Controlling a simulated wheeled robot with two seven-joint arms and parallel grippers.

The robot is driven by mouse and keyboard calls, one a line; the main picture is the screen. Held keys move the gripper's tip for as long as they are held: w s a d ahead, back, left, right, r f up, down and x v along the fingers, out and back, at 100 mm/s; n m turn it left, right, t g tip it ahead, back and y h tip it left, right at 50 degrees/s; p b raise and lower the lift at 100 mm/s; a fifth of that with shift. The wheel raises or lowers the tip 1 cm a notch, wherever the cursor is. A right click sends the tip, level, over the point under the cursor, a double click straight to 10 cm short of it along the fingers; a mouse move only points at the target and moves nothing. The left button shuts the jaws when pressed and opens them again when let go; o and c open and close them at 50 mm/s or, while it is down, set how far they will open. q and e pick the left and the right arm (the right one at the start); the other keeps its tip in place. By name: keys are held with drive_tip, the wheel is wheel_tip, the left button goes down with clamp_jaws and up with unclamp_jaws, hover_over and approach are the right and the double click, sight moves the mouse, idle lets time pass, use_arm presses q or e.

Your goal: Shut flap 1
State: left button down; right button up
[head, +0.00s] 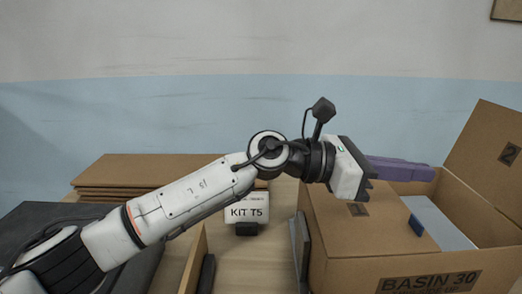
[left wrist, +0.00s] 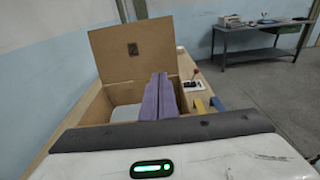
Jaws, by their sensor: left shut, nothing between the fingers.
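The cardboard box marked BASIN 30 (head: 345,275) stands at the right of the head view. Flap 1 (head: 335,220), labelled 1, lies folded inward over the left part of its opening; I cannot tell if it is fully flat. Flap 2 (head: 490,145) stands raised at the far right; it also shows in the left wrist view (left wrist: 135,60). My left gripper (head: 428,173) has its purple fingers shut and empty, reaching rightward above the box. Its body hides flap 1's back part. In the left wrist view the fingers (left wrist: 158,80) lie side by side. My right gripper is not in view.
A KIT T5 sign (head: 246,211) stands on the table left of the box. Flat cardboard sheets (head: 130,172) are stacked behind my left arm. A distant grey bench (left wrist: 260,30) is clear of the box.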

use_arm(q)
drive_tip(key=y, duration=0.2)
hover_over(415, 228)
drive_tip(key=f, duration=0.4)
drive_tip(key=shift+w+a+f, duration=0.2)
drive_tip(key=shift+w, duration=0.05)
drive_tip(key=shift+d+f+y, duration=0.25)
drive_tip(key=shift+f+y, duration=0.05)
drive_tip(key=shift+f, duration=0.3)
drive_tip(key=shift+d+f+y, duration=0.2)
drive_tip(key=shift+f+y, duration=0.1)
drive_tip(key=shift+f, duration=0.3)
wheel_tip(415, 228, up, 5)
drive_tip(key=shift+w+f+p, duration=0.1)
drive_tip(key=shift+p, duration=1.1)
wheel_tip(415, 228, up, 9)
drive_tip(key=b, duration=0.1)
drive_tip(key=shift+b, duration=0.35)
